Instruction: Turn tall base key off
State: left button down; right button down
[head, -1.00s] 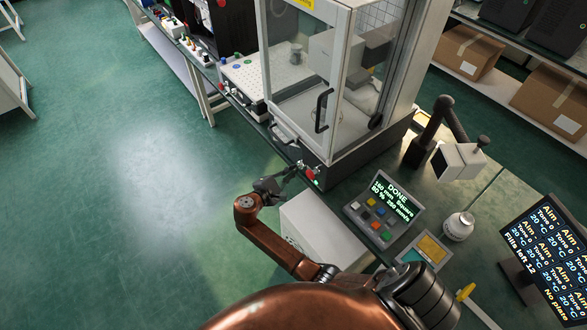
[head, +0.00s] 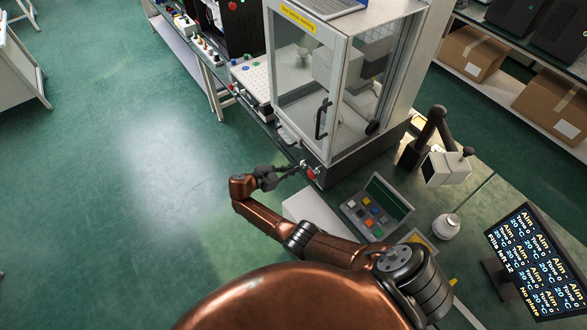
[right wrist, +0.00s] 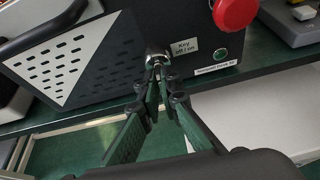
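The tall base (right wrist: 100,60) is the dark front under the glass-doored cabinet (head: 345,80). In the right wrist view its key (right wrist: 157,59) sits in a round metal lock beside a label (right wrist: 184,47) reading "Key off | on". My right gripper (right wrist: 160,76) has its two fingertips closed in on the key, one on each side; they hide part of it, so its exact angle is hard to read. In the head view the right gripper (head: 297,168) reaches the base's front corner. A small round lamp (right wrist: 222,54) beside the key looks dark green and unlit. My left gripper is out of view.
A red mushroom button (right wrist: 235,12) stands out close by the key. A keypad panel (head: 376,207) with a dark screen, a white box (head: 312,215) and a jointed-arm device (head: 445,165) stand nearby. Open floor lies to the left.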

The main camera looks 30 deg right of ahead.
dwell(0.4)
jog(key=c, duration=2.6)
grip_release()
jog(key=o, duration=0.4)
jog(key=shift+o, duration=0.2)
jog(key=w+v, duration=0.1)
jog(key=v, duration=1.1)
jog(key=shift+s, duration=0.4)
jog(key=shift+r, duration=0.1)
jog(key=shift+a, duration=0.1)
